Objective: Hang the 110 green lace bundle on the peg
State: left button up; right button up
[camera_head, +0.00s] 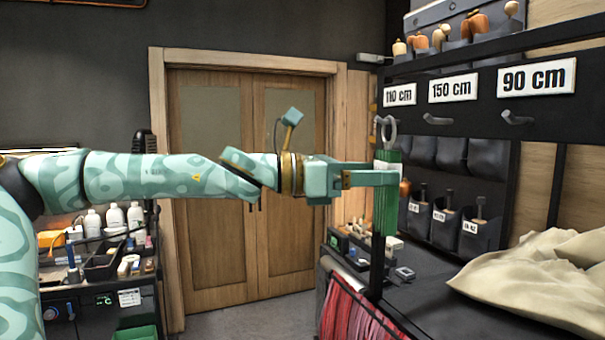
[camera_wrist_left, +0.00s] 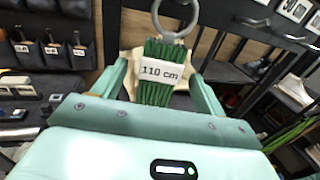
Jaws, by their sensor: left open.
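The green lace bundle (camera_head: 386,200) hangs upright below a grey ring (camera_head: 389,131), close to the rack under the 110 cm sign (camera_head: 400,94). In the left wrist view its white tag (camera_wrist_left: 162,70) reads 110 cm, and the ring (camera_wrist_left: 175,22) stands above the green laces (camera_wrist_left: 155,93). My left gripper (camera_head: 384,179) is level at the bundle's upper part, its fingers apart on either side of it. The peg under the 110 cm sign is largely hidden by the ring; I cannot tell for certain whether the ring is around it. My right gripper is out of view.
Bare pegs project under the 150 cm sign (camera_head: 453,88) and the 90 cm sign (camera_head: 537,77). Tool pouches (camera_head: 480,235) hang lower on the rack. A beige cloth (camera_head: 540,275) lies on the dark bench at right. Red laces (camera_head: 350,312) hang below the bench's left side.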

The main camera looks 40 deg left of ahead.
pick_arm(q)
jog(key=b+v, duration=0.4)
jog(key=v, duration=0.7)
jog(key=shift+s+a, duration=0.2)
